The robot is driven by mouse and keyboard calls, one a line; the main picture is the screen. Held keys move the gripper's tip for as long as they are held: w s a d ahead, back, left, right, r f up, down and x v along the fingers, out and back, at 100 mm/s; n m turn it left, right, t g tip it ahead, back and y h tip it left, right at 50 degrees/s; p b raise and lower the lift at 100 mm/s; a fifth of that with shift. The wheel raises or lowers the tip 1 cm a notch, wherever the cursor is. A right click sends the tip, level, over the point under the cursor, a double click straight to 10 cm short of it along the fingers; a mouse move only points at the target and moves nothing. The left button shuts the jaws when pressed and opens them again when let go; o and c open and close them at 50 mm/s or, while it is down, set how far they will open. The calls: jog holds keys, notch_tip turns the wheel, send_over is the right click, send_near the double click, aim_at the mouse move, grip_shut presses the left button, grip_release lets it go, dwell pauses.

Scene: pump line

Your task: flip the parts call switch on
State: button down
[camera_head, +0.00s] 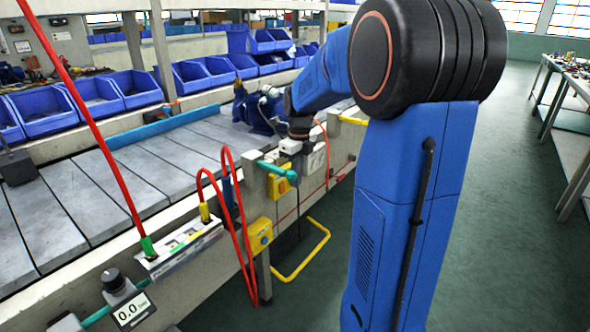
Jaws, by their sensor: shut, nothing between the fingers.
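My blue and black arm comes down on the right and reaches across to the edge of the line. My gripper (292,146) is small and far in the picture, at the end of the dark wrist, shut and empty. It is over or beside a pale grey box (316,160) on the line's side rail. I cannot tell whether they touch. The parts call switch is not clearly recognisable; it may be on this box or hidden by my gripper. Its position cannot be read. Two yellow boxes, an upper one (280,184) and a lower one (260,235), sit on the line's side.
A blue pump (258,112) stands on the grey slatted line (150,165). Red hoses (238,220) loop at the near edge, beside a teal handle (280,172). A yellow hoop rail (305,252) juts over the floor. The green floor (510,220) is open at right.

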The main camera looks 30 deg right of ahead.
aim_at(282, 188)
jog(key=shift+w+a+f, duration=0.2)
jog(key=shift+w+f, duration=0.45)
jog(key=shift+f, duration=0.15)
jog(key=shift+w+a+f, duration=0.25)
jog(key=shift+w+f, duration=0.4)
jog(key=shift+f, duration=0.2)
jog(key=shift+w+a+f, duration=0.2)
jog(key=shift+w+f, duration=0.45)
jog(key=shift+f, duration=0.15)
jog(key=shift+w+f+t+y, duration=0.15)
jog(key=shift+f+t+y, duration=0.15)
jog(key=shift+t, duration=0.4)
jog(key=shift+f, duration=0.15)
jog(key=shift+r, duration=0.2)
